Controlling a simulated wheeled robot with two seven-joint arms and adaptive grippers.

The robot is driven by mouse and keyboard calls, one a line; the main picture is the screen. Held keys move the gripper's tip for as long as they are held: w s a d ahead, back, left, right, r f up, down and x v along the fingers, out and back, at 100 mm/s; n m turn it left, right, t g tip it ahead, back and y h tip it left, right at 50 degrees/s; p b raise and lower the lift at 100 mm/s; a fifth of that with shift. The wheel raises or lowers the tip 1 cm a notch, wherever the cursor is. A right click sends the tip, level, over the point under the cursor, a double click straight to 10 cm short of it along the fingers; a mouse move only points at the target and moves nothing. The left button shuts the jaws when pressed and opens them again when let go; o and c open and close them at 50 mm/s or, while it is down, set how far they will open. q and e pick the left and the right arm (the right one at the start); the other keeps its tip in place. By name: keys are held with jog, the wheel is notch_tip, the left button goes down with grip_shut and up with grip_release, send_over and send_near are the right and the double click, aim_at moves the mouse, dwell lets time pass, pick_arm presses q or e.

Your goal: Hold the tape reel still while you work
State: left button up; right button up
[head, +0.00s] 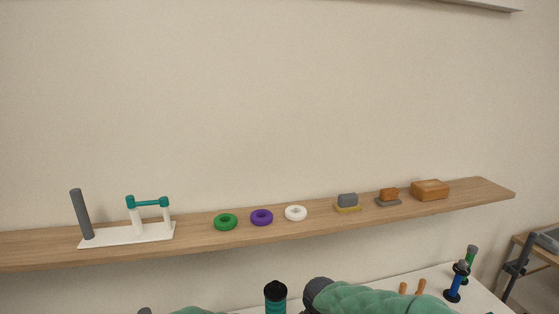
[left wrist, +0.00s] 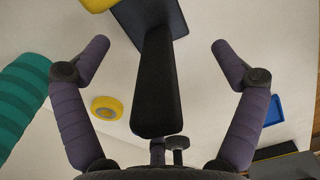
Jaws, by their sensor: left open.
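My left gripper (left wrist: 162,58) shows in the left wrist view with its two purple fingers spread wide apart. A black tapered body (left wrist: 154,85) lies between the fingers in the picture, with clear gaps to both sides; I cannot tell how far it is from them. A small yellow ring with a grey middle (left wrist: 106,108) lies on the pale surface left of it, inside the left finger; it may be the tape reel, but I cannot tell. No tape reel can be made out for certain in the head view. My right gripper is not in view.
A wooden shelf (head: 280,233) on the wall holds green (head: 226,226), purple and white rings, a white stand and small blocks. Below, a white table bears a black-topped teal cylinder (head: 275,300) and a blue spool-like piece (head: 455,283). A blue tray (left wrist: 274,109) lies right of the gripper.

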pick_arm(q)
notch_tip(320, 180, up, 12)
dwell(0.6)
